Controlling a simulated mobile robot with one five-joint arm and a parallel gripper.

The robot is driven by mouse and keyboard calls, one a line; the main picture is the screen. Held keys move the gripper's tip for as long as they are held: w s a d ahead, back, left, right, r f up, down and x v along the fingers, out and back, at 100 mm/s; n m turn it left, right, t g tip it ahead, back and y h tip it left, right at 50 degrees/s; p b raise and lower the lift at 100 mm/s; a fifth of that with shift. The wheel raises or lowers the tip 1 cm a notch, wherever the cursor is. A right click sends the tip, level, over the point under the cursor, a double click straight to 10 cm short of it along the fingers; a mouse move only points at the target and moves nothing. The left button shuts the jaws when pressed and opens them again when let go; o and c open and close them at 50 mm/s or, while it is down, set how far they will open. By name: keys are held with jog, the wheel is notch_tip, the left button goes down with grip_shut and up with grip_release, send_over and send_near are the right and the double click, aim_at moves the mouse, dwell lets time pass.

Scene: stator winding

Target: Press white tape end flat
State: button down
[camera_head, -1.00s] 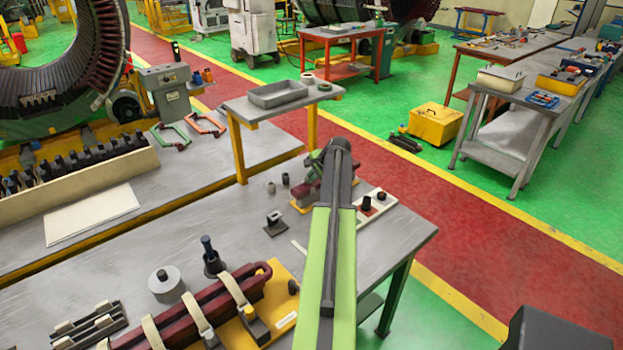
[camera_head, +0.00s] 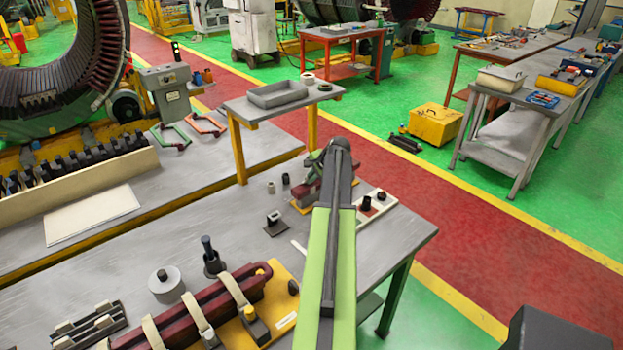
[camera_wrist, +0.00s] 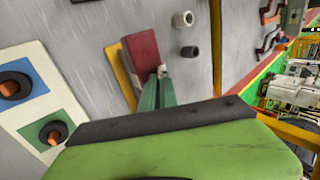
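Off-white tape bands wrap a dark red coil bar (camera_head: 185,318) at the front left in the head view. One band (camera_head: 232,288) is near the bar's right end; another (camera_head: 197,314) is left of it. Which holds a loose tape end, I cannot tell. A small white strip (camera_head: 298,247) lies on the bench top. My arm reaches over the bench, right of the coil bar, and hides my fingertips in the head view. In the wrist view, narrow green parts (camera_wrist: 160,93) rise beside a dark red block (camera_wrist: 142,58) on a yellow base; whether they are my fingers is unclear.
A white board (camera_head: 378,207) with dark spools lies at the bench's right; the wrist view shows its blue and green pads. A dark upright post (camera_head: 212,260) and a grey disc (camera_head: 166,282) stand behind the coil bar. A raised shelf (camera_head: 285,100) stands behind.

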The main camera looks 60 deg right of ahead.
jog(key=shift+s, duration=0.1)
jog(key=shift+s+a+f+t+b, duration=0.15)
jog(key=shift+f+t+b, duration=0.15)
jog(key=shift+f+b, duration=0.45)
jog(key=shift+s+r+t+b, duration=0.1)
jog(key=shift+r+t+b, duration=0.15)
jog(key=shift+b, duration=0.3)
jog(key=shift+r+t, duration=0.25)
jog(key=c, duration=1.9)
grip_release()
